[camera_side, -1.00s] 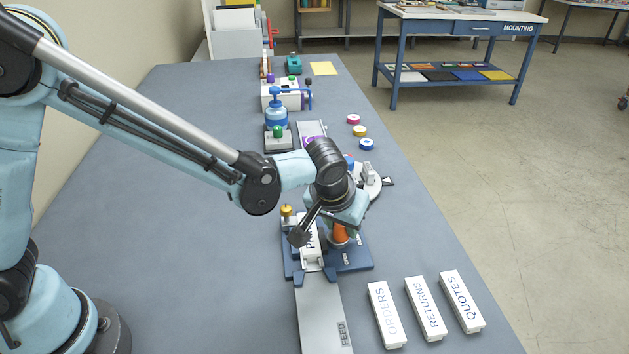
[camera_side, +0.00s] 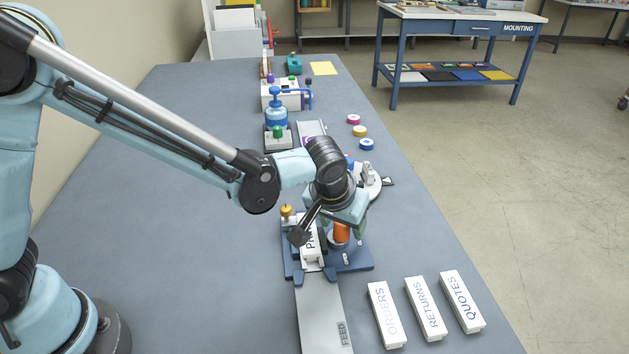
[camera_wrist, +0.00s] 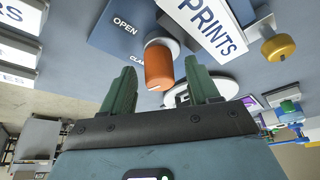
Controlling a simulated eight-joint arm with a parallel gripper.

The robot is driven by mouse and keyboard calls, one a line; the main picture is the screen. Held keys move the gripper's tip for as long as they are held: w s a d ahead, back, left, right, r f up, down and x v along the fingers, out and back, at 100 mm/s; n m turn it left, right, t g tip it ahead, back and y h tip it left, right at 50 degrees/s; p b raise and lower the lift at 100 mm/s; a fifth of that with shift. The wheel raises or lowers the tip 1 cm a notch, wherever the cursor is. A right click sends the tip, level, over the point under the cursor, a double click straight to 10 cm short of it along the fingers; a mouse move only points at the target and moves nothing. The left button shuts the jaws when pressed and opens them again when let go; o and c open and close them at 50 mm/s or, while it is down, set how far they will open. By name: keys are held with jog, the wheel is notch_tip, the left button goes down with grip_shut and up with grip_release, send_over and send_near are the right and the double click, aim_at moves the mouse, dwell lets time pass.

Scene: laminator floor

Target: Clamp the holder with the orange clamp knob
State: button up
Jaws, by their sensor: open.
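The orange clamp knob (camera_wrist: 159,66) stands on the blue base, between and just beyond my open fingertips in the wrist view. The knob also shows in the side view (camera_side: 341,232), under my wrist. My gripper (camera_wrist: 160,84) has green fingers and is open, one finger on each side of the knob; I cannot tell whether they touch it. The white holder labelled PRINTS (camera_wrist: 212,28) lies on the blue base (camera_wrist: 110,30) beside the knob. The base has the word OPEN and a partly hidden second word. In the side view the holder (camera_side: 311,243) is partly covered by my arm.
White holders marked ORDERS (camera_side: 386,316), RETURNS (camera_side: 426,309) and QUOTES (camera_side: 462,302) lie at the front right. A brass knob (camera_side: 286,211) stands left of the base. A grey FEED strip (camera_side: 320,315) runs toward the front. The left bench surface is clear.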

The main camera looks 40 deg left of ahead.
jog(key=v, duration=1.1)
jog(key=shift+s+r, duration=0.2)
jog(key=shift+r, duration=0.1)
jog(key=shift+w, duration=0.1)
jog(key=w+r+m+g, duration=0.1)
jog(key=w+m+g, duration=0.3)
jog(key=shift+h, duration=0.3)
jog(key=f, duration=1.2)
jog(key=shift+w+a, duration=0.2)
jog(key=shift+a, duration=0.1)
